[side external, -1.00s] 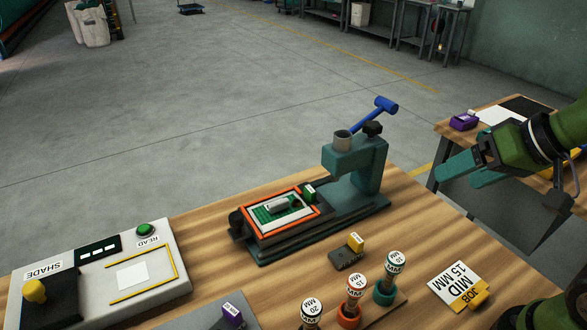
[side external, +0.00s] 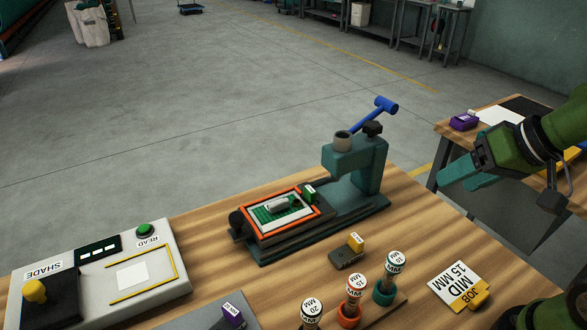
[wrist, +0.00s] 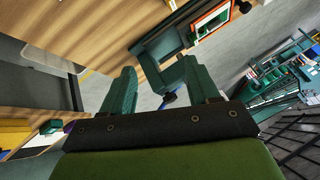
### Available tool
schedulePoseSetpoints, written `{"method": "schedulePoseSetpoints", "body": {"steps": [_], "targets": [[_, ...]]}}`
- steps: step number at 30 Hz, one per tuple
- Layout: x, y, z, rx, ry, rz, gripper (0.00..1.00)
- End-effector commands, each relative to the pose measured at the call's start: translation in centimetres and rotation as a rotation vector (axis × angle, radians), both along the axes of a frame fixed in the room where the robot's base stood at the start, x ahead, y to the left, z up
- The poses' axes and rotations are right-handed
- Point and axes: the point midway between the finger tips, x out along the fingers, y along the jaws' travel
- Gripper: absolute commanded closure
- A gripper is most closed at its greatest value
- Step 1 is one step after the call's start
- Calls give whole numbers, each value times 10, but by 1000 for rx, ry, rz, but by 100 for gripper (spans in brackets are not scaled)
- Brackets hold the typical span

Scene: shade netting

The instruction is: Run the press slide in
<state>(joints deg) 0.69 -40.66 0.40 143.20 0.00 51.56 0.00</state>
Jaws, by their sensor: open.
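The green press (side external: 355,165) stands at the back of the wooden table, with a blue lever (side external: 375,115) on top. Its slide (side external: 264,233), with an orange-rimmed frame, sits out to the left of the press column. Green netting with a pale grey piece lies in the frame. A dark knob (side external: 236,222) is at the slide's left end. My gripper (side external: 452,180) is open and empty, in the air right of the press and apart from it. In the wrist view its two green fingers stand apart (wrist: 158,85), and the orange frame (wrist: 208,22) shows beyond, at the top.
Several labelled stamps (side external: 355,292) stand at the front of the table. A job card (side external: 453,282) lies at right. The shade reader (side external: 135,270) is at left. A second table (side external: 500,115) stands behind my gripper.

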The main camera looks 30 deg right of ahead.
Motion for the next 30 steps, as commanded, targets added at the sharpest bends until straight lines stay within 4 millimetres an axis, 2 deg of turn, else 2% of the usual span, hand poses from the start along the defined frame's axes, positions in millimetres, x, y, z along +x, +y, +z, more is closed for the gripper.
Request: {"method": "schedulePoseSetpoints", "body": {"steps": [5, 11, 14, 18, 21, 24, 27, 30], "targets": [[21, 0, -45, -96, 141, 45, 39], [77, 7, -101, -286, 113, 239, 39], [107, 25, -128, -336, 36, 378, 39], [142, 73, -158, -327, -143, 591, 39], [157, 115, -165, -275, -306, 719, 39], [164, 150, -157, -217, -469, 807, 39], [168, 173, -139, -182, -612, 863, 39], [171, 183, -122, -172, -709, 887, 39]]}}
